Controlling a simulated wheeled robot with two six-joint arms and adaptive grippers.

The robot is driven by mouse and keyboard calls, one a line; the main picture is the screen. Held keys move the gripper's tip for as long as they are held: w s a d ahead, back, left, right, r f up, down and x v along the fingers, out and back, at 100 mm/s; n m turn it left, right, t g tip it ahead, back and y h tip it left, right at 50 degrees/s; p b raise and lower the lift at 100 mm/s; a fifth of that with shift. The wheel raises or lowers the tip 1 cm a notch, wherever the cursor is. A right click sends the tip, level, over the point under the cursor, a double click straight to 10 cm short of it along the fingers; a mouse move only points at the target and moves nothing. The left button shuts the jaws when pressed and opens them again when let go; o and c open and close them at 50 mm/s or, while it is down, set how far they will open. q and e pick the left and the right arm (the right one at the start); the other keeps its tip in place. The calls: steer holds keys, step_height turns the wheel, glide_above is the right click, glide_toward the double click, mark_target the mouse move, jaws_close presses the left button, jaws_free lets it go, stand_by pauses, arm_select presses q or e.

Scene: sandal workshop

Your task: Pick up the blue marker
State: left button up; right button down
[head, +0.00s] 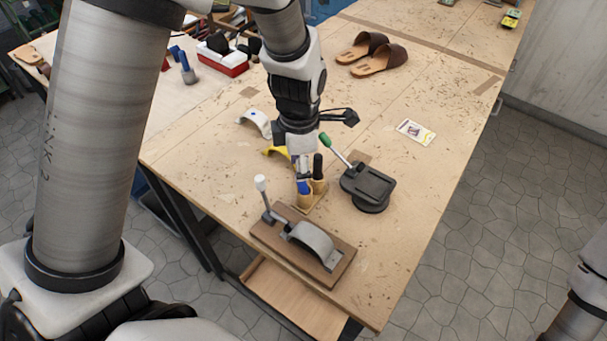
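The blue marker (304,188) stands in a tan holder (311,201) on the workbench, with only a short blue part visible. A black marker (318,165) stands upright beside it in the same holder. My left gripper (303,176) points down directly over the blue marker, its fingertips at or touching the marker's top. The fingers look narrow and close together, but I cannot tell whether they are shut on the marker. My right gripper is out of view; only part of my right arm shows at the lower right edge.
A black clamp-like press with a green-tipped lever (368,186) stands close right of the holder. A wooden-based fixture with a white-knobbed lever (303,246) is in front. Yellow (275,151) and white curved pieces (257,121) lie behind left. Brown sandals (378,60) lie farther back.

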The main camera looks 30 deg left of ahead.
mark_target(301, 183)
arm_select(q)
steer(key=shift+s+d+f+p, duration=0.25)
steer(key=shift+s+f+p, duration=0.1)
steer(key=shift+f, duration=0.25)
steer(key=shift+s+d+f+p, duration=0.2)
steer(key=shift+s+f, duration=0.15)
steer(key=shift+f, duration=0.2)
steer(key=f, duration=0.1)
steer(key=w+f, duration=0.1)
steer(key=a+f, duration=0.1)
steer(key=shift+w+f, duration=0.1)
steer(key=shift+w, duration=0.2)
steer(key=shift+w+f, duration=0.15)
steer(key=shift+w, duration=0.05)
steer(key=shift+s, duration=0.1)
steer(key=shift+s+d+r, duration=0.15)
steer(key=shift+s+r, duration=0.1)
steer(key=c, duration=0.4)
steer(key=shift+s+d+r, duration=0.1)
steer(key=shift+s, duration=0.1)
steer(key=c, duration=0.5)
steer(key=shift+w, duration=0.2)
steer(key=shift+c, duration=0.2)
